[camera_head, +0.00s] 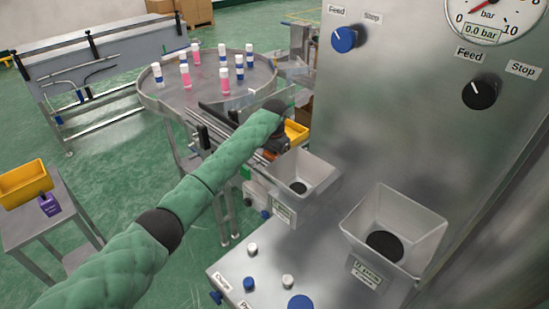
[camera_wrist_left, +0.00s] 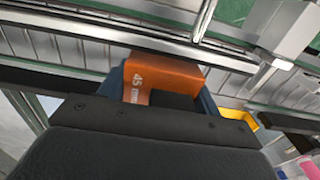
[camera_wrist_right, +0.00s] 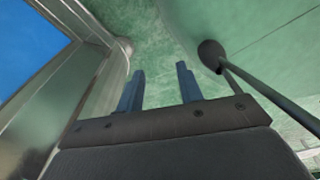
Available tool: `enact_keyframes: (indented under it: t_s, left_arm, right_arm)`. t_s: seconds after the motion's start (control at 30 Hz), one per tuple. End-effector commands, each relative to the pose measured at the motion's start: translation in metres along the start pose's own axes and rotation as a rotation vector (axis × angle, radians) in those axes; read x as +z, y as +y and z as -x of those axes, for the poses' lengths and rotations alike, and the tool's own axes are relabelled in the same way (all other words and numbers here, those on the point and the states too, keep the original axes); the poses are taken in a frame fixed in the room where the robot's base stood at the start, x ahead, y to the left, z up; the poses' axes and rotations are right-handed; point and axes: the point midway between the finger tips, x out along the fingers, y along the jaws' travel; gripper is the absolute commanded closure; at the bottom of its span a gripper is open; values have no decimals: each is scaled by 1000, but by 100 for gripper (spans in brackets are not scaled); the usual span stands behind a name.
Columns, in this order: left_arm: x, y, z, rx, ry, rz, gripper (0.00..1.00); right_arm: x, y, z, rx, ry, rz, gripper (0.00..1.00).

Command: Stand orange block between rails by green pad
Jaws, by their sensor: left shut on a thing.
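In the left wrist view, an orange block (camera_wrist_left: 172,74) marked "45 mm" sits between the blue fingers of my left gripper (camera_wrist_left: 166,88), which is shut on it. Metal rails (camera_wrist_left: 190,48) run across the picture just beyond the block. I cannot tell if the block touches the surface between them. In the head view, my left arm reaches to the conveyor, and the left gripper (camera_head: 274,146) is small and partly hidden by its own wrist. I cannot make out the green pad for certain. My right gripper (camera_wrist_right: 160,90) is open and empty in the right wrist view.
A round table (camera_head: 212,82) with several capped bottles stands behind the conveyor. A yellow bin (camera_head: 296,132) is close to the left gripper. Two metal hoppers (camera_head: 312,172) and (camera_head: 408,222) stick out from the machine panel on the right. A dark rod (camera_wrist_right: 265,90) is beside the right gripper.

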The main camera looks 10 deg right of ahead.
Motion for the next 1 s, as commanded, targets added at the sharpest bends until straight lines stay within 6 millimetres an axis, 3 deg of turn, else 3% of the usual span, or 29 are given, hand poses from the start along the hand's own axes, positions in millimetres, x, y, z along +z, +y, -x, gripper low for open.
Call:
enact_keyframes:
  t_s: [0.03,0.17,0.47,0.63,0.7,0.83,1.0]
  left_arm:
    - [0,0,0,0,0,0,35]
    - [0,0,0,0,0,0,11]
    - [0,0,1,0,0,0,11]
    - [0,0,10,0,0,0,11]
    - [0,0,17,0,0,0,11]
    - [0,0,31,0,0,0,11]
    - [0,0,55,0,1,0,11]
  right_arm:
    - [-4,-1,0,-1,4,-1,64]
    - [-14,-5,-1,-4,12,-3,64]
    - [-11,-7,0,-6,10,-3,64]
    - [5,-2,7,-2,2,0,64]
    - [31,3,7,1,-22,4,64]
    - [55,1,11,-1,-38,3,64]
    - [66,-1,26,-2,-45,2,64]
